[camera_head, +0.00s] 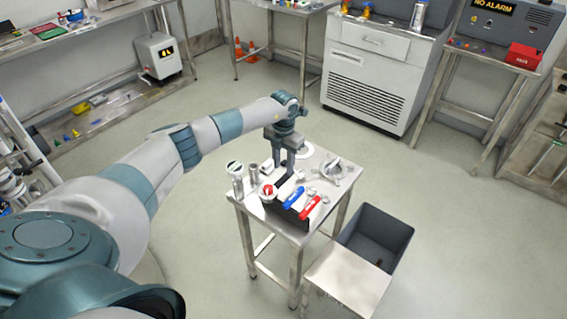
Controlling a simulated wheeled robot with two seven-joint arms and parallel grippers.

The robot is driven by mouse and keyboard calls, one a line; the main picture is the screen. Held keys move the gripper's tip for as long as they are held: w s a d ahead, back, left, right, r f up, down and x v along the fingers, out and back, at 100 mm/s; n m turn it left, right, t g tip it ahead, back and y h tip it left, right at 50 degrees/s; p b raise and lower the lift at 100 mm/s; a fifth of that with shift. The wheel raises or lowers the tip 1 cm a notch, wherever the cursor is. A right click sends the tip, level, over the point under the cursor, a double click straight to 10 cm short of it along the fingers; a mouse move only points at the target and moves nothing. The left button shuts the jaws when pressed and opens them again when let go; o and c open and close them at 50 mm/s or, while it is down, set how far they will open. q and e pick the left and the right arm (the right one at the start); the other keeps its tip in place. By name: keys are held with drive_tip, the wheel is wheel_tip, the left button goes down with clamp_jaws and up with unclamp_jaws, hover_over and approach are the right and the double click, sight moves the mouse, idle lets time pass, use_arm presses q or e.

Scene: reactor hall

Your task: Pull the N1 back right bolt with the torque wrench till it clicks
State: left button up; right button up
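My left gripper (284,172) points down over the small steel table (322,222), above the back of a black box or block (291,214). Its two fingers look spread, with a gap between them. A blue-handled tool (294,197) and a red-handled tool (311,207) lie at the front of the black block. I cannot tell which thing is the torque wrench. A silver flanged fitting (334,168) stands at the table's back right. The N1 label and single bolts are too small to make out. My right gripper is not in view.
A grey open bin (378,235) stands right of the table. A grey cabinet (372,75) is behind.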

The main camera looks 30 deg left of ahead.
sight(284, 177)
use_arm(q)
wheel_tip(284, 177, down, 8)
drive_tip(key=b, duration=0.5)
drive_tip(key=shift+r, duration=0.25)
drive_tip(key=shift+c, duration=0.6)
clamp_jaws()
idle(0.5)
drive_tip(key=shift+r, duration=0.1)
drive_tip(key=shift+w+r+p, duration=0.1)
drive_tip(key=shift+r+p, duration=0.3)
drive_tip(key=shift+r, duration=0.1)
drive_tip(key=shift+r+p, duration=1.8)
drive_tip(key=shift+r, duration=1.2)
